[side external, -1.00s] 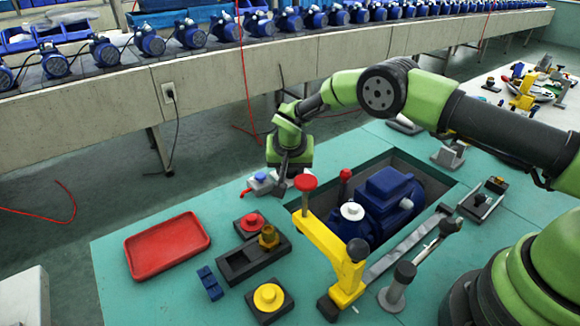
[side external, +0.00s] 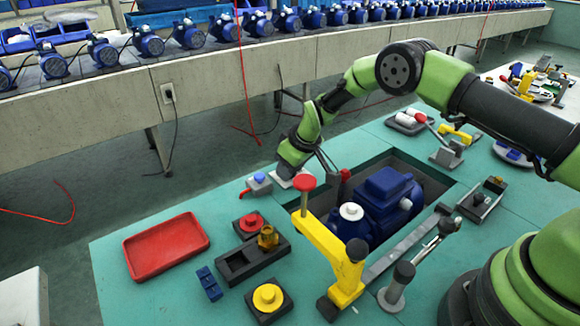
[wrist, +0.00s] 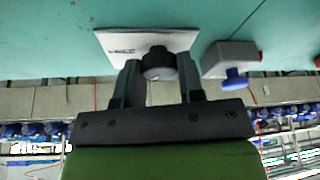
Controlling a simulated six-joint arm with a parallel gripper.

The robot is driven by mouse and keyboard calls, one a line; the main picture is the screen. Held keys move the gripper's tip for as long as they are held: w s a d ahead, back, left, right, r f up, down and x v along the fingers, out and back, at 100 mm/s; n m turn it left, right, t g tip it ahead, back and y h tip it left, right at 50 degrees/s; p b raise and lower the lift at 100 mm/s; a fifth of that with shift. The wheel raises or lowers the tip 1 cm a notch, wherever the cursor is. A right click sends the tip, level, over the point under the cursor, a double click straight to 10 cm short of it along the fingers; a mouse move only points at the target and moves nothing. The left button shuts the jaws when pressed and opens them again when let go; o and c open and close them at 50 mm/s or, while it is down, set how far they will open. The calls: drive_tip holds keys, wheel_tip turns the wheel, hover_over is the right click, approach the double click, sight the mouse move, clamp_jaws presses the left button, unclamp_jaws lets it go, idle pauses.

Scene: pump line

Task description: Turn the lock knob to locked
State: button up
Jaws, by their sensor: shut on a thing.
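The lock knob (wrist: 158,63) is a dark round knob on a white plate (wrist: 112,40), with small dark print left of the knob that I cannot read. My gripper (wrist: 160,75) reaches the knob in the wrist view, with one finger on each side, shut on it. The knob's pointing direction cannot be made out. In the side external view my gripper (side external: 290,172) is tilted at the far edge of the teal table, over the white plate (side external: 281,184). The knob is hidden there.
Beside the plate is a grey block with a blue knob (wrist: 234,78) and red end. A yellow clamp arm with a red top (side external: 305,184) and a blue pump (side external: 385,195) in a recess stand close by. A red tray (side external: 165,246) lies front left.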

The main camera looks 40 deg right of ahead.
drive_tip(key=n+y, duration=0.1)
drive_tip(key=n, duration=0.1)
drive_tip(key=n+g, duration=0.1)
drive_tip(key=n, duration=0.2)
drive_tip(key=shift+d+n+y, duration=0.1)
drive_tip(key=shift+n+y, duration=0.2)
drive_tip(key=shift+y, duration=0.1)
idle(0.4)
drive_tip(key=o, duration=0.9)
drive_tip(key=v, duration=0.9)
drive_tip(key=shift+d+r, duration=0.2)
drive_tip(key=shift+r, duration=0.2)
